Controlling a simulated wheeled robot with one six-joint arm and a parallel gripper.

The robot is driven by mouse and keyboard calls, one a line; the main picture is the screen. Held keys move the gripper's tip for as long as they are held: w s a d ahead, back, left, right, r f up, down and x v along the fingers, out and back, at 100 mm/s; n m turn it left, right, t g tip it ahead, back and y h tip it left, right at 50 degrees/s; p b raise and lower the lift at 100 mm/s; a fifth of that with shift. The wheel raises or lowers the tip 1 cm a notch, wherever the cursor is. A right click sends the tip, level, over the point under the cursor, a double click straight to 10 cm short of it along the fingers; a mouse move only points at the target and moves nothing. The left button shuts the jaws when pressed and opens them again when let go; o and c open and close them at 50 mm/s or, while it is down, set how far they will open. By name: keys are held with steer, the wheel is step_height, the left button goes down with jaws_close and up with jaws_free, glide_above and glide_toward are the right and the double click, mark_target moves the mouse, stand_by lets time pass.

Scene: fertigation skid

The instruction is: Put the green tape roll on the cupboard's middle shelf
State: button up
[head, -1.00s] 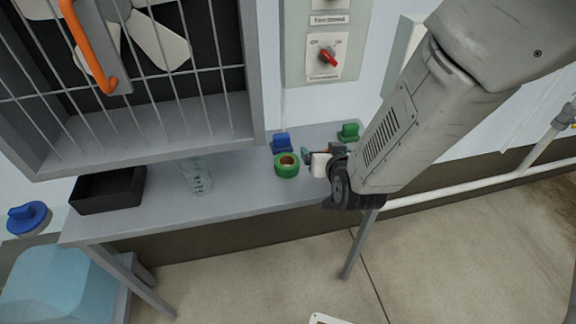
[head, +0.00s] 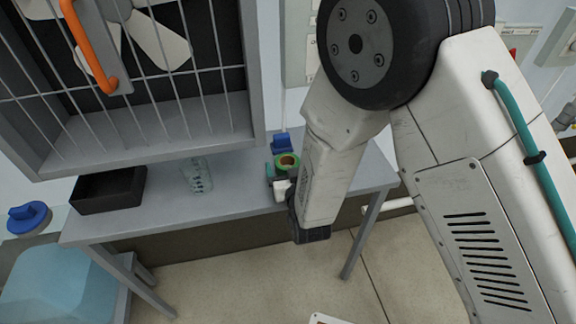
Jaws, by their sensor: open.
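The green tape roll (head: 287,162) is on the grey bench, near a blue-handled valve or clamp. Its lower part is covered by my gripper. My gripper (head: 276,176) is open, at the near side of the roll; its fingers overlap the roll's lower edge in the picture. I cannot tell whether they touch it or stand around it. My arm comes down from the upper right. No shelves of a cupboard can be made out in this view.
The blue-handled part (head: 282,144) is just behind the roll. A barred cage with an orange handle (head: 88,45) overhangs the bench's left. Open floor lies in front.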

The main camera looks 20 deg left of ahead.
steer(key=shift+w+a+f, duration=0.1)
steer(key=shift+w+a, duration=0.25)
steer(key=shift+w, duration=0.2)
steer(key=c, duration=1.1)
